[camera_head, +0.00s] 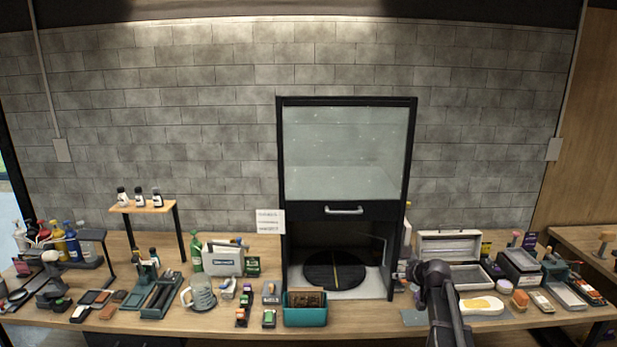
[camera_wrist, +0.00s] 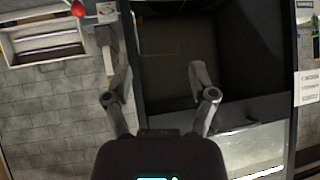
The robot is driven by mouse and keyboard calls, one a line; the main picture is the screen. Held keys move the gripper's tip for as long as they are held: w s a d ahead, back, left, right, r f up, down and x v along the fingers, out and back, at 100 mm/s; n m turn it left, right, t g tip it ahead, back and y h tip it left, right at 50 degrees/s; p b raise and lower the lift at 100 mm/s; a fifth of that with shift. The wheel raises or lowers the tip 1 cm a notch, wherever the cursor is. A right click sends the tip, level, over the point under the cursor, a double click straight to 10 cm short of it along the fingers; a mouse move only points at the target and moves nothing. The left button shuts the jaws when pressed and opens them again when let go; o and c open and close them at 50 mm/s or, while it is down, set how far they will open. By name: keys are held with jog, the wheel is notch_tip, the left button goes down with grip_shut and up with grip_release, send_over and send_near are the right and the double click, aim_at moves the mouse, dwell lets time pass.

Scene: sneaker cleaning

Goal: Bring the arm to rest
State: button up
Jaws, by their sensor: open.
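My gripper (camera_wrist: 158,72) is open, with its two fingers spread apart and nothing between them in the wrist view. In the head view my dark arm rises at the lower right, and my gripper (camera_head: 403,276) is at its left end, beside the right side of the black cabinet (camera_head: 347,208). The cabinet also shows in the wrist view (camera_wrist: 250,60), behind the fingers. Its glass front panel (camera_head: 345,150) is raised, and the lower bay is open. A black round turntable (camera_head: 335,271) lies in the bay with nothing visible on it.
A teal bin (camera_head: 306,316) stands in front of the cabinet. An open pale case (camera_head: 448,246) and several small items crowd the right of the wooden table (camera_head: 375,321). A mug (camera_head: 202,295), a white box (camera_head: 223,259) and a small shelf (camera_head: 142,207) stand left.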

jog(key=s+a+f+g+b, duration=0.1)
jog(key=s+a+f+g, duration=0.2)
jog(key=s, duration=0.7)
jog(key=s+a+f+g+h+b, duration=0.1)
jog(key=s+a+f+g, duration=0.2)
jog(key=s+a, duration=0.3)
jog(key=s+a+f+m+g+h+b, duration=0.1)
jog(key=s+a+f+g, duration=0.2)
jog(key=s, duration=1.1)
jog(key=shift+a+f+g, duration=0.4)
jog(key=shift+a+f, duration=0.3)
jog(key=shift+a, duration=0.35)
jog(key=shift+d, duration=0.1)
